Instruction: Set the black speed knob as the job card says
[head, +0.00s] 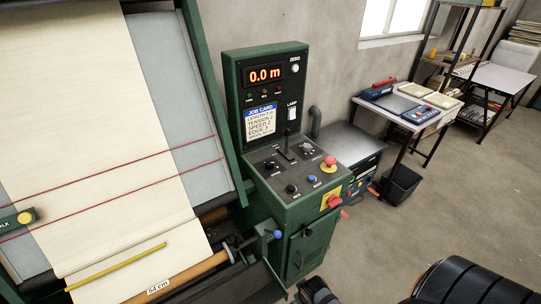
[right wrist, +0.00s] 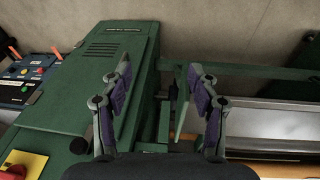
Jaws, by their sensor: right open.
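The green control console (head: 285,180) stands right of the cloth machine. Its sloped panel carries several controls, including black knobs (head: 270,164) and (head: 291,188); their labels and pointer settings are too small to read, so I cannot tell which is the speed knob. The job card (head: 260,122) hangs below the display; its speed line seems to read 2, not certain. My right gripper (right wrist: 159,75) is open and empty in the right wrist view, in front of the console's green cabinet (right wrist: 95,85). My left gripper is not in view.
The display (head: 265,75) reads 0.0 m. Cream cloth (head: 100,110) lies on the machine at left. The floor (head: 440,220) at right is open.

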